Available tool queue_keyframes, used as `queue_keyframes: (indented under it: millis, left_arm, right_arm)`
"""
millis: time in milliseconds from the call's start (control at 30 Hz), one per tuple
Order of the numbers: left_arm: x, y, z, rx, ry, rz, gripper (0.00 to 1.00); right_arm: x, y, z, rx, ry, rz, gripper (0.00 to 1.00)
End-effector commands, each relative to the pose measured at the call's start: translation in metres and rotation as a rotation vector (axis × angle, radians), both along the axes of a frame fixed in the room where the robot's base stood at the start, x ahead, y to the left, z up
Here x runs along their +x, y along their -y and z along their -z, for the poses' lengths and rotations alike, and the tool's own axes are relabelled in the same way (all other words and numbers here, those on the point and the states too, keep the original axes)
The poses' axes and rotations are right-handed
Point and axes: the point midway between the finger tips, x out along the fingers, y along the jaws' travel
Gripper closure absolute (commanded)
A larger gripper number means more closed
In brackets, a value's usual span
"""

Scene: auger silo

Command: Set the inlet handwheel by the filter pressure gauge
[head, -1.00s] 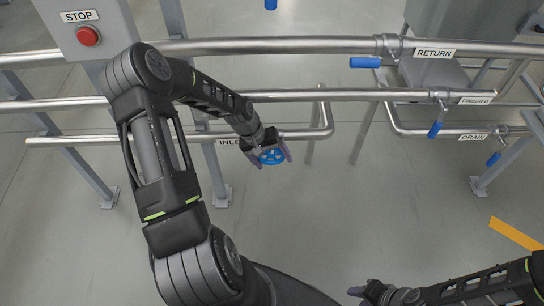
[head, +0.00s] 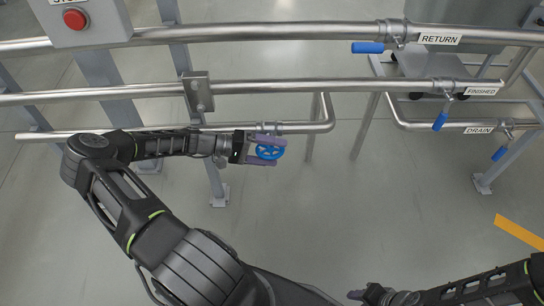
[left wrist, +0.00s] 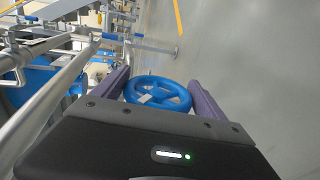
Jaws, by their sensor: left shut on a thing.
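The blue inlet handwheel (head: 269,152) sits on the lowest pipe (head: 292,128), near its right bend. It also shows in the left wrist view (left wrist: 158,95), between two purple fingers. My left gripper (head: 278,152) comes in from the left and is shut on the handwheel, one finger above the rim and one below. The INLET label is hidden behind my left arm. No pressure gauge shows in either current view. My right gripper (head: 362,294) is low in the head view, away from the pipes; its opening is unclear.
A STOP box with a red button (head: 75,18) is at the upper left. Blue-handled valves sit on the RETURN (head: 368,47), FINISHED (head: 440,121) and DRAIN (head: 499,153) pipes at right. Steel posts support the pipes. The floor (head: 370,210) below is clear.

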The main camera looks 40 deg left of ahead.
Motion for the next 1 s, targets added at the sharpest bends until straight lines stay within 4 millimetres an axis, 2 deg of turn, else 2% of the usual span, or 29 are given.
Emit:
queue_keyframes:
  millis: [33, 200, 767, 800, 1000]
  left_arm:
    - [0.0, 0.0, 0.004, -0.023, 0.017, -0.001, 0.58]
    - [0.0, 0.001, 0.002, -0.083, 0.063, 0.001, 0.58]
    - [-0.001, 0.001, 0.0, -0.115, 0.088, 0.005, 0.58]
    - [-0.001, 0.002, 0.0, -0.115, 0.088, 0.005, 0.16]
    - [-0.001, 0.001, 0.0, -0.116, 0.087, 0.004, 0.0]
  right_arm:
    - [0.0, 0.0, 0.007, 0.0, 0.0, 0.0, 0.64]
    - [0.0, 0.0, 0.014, 0.0, 0.0, 0.001, 0.64]
    - [0.0, 0.0, 0.017, 0.0, 0.0, 0.001, 0.64]
    - [0.0, 0.0, 0.017, 0.0, 0.0, 0.001, 0.64]
    - [0.0, 0.0, 0.017, 0.0, 0.0, 0.001, 0.64]
